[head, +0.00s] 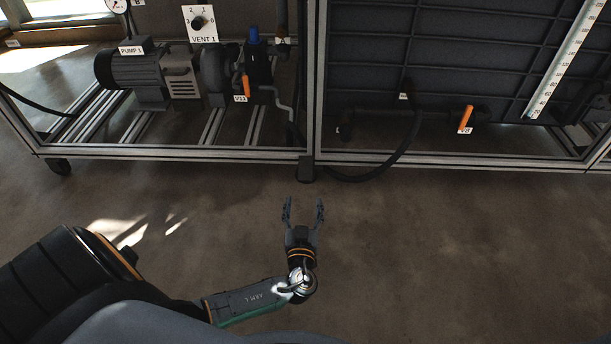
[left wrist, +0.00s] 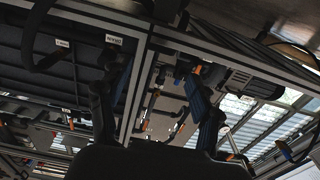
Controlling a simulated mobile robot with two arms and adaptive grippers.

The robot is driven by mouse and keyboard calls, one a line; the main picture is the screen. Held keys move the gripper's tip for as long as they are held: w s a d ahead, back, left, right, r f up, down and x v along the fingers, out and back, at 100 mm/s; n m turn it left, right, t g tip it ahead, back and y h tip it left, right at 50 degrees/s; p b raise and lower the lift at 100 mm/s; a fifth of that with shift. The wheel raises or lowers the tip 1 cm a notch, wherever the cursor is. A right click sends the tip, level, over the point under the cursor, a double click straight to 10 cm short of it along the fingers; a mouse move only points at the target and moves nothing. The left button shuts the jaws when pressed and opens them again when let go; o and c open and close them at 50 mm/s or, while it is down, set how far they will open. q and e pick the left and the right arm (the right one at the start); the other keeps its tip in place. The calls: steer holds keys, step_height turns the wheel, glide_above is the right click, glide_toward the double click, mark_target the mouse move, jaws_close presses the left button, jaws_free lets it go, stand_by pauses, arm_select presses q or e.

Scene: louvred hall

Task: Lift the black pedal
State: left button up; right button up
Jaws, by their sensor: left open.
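The black pedal (head: 306,169) is a small dark block low at the foot of the middle upright of the metal frame, just above the floor in the head view. My left gripper (head: 303,207) is in front of it, with its two fingers spread and pointing toward the frame. A gap of floor shows between the fingertips and the pedal, and nothing is between the fingers. In the left wrist view the open fingers (left wrist: 156,112) frame part of the rig. I cannot clearly pick out the pedal there. My right gripper is not in view.
The frame's lower rail (head: 200,154) runs across behind the pedal. A black hose (head: 395,160) loops down close to the pedal's right. A pump (head: 140,75) and orange-handled valves (head: 466,119) sit farther back. The floor (head: 430,250) in front is clear.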

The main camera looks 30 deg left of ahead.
mark_target(305, 178)
arm_select(q)
steer(key=b+x, duration=0.3)
steer(key=x, duration=0.6)
steer(key=shift+w+a+f+b, duration=0.15)
steer(key=shift+w+b, duration=0.2)
steer(key=shift+b, duration=0.05)
steer(key=shift+w+a, duration=0.25)
steer(key=shift+w, duration=0.2)
jaws_close()
